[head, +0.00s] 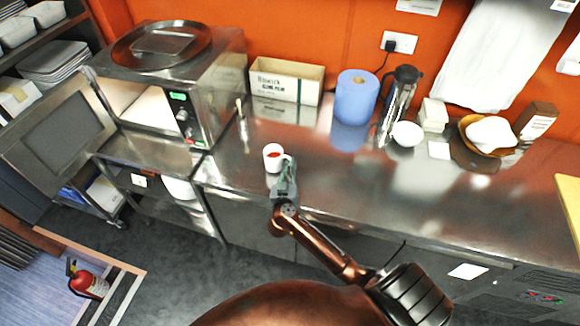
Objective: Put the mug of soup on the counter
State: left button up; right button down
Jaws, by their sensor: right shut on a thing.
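The mug of soup (270,162) is a white mug with red soup inside. It is upright, over the front left part of the steel counter (330,185). My right gripper (284,170) is shut on the mug at its right side, where the handle is. The fingers hide part of that side. I cannot tell whether the mug's base touches the counter. My left gripper is not in view.
An open microwave (185,85) stands left of the counter. A box (285,80), a blue paper roll (355,97), a glass press (397,105), a white round item (407,134) and a bowl (472,135) stand along the back. The counter around the mug is clear.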

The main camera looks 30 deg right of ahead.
jog(key=shift+f, duration=0.4)
jog(key=shift+r, duration=0.1)
jog(key=c, duration=2)
grip_release()
jog(key=shift+f, duration=0.2)
jog(key=shift+c, duration=0.2)
jog(key=p+v, duration=0.1)
jog(key=v, duration=1.1)
jog(key=shift+r, duration=0.1)
